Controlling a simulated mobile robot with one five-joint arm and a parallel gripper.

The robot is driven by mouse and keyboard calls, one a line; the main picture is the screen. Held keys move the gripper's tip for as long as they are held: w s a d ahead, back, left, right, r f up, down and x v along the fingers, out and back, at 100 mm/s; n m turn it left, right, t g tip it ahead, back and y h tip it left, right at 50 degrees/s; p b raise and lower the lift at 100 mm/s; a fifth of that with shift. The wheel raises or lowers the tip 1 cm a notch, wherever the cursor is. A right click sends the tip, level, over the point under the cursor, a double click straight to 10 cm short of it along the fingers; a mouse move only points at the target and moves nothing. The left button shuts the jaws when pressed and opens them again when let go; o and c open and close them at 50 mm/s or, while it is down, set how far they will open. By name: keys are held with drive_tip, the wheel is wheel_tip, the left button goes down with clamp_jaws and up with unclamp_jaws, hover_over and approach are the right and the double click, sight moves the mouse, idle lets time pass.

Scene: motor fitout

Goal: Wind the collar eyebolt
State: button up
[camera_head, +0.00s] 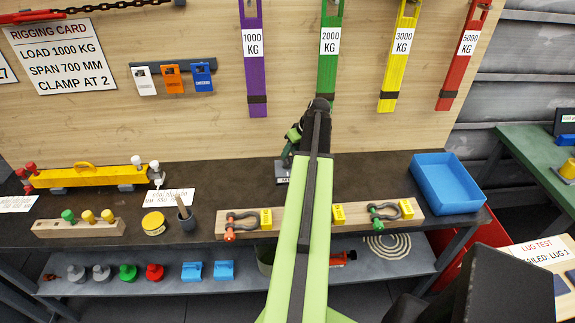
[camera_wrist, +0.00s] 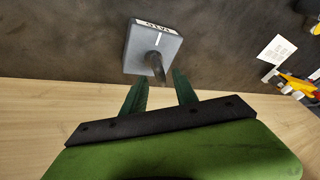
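A small grey block (camera_wrist: 140,48) with a white label and a white line on top stands on the dark bench top. A dark grey eyebolt (camera_wrist: 156,65) rises from it; its ring form is hard to make out from this angle. The block also shows in the head view (camera_head: 283,176), partly hidden behind my arm. My gripper (camera_wrist: 159,77) is open, with its two dark green fingers apart on either side of the eyebolt's near end. I cannot tell whether they touch it. In the head view my gripper (camera_head: 292,137) is above the block, mostly covered by my arm.
A wooden rack (camera_head: 288,219) with shackles lies at the bench front. A blue tray (camera_head: 447,198) stands at right, a yellow beam (camera_head: 90,177) at left. Coloured slings, including a purple one (camera_head: 252,75), hang on the back board. Bare bench lies left of the block.

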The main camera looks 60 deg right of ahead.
drive_tip(key=shift+w+f, duration=0.2)
drive_tip(key=shift+f, duration=0.25)
drive_tip(key=shift+c, duration=0.3)
clamp_jaws()
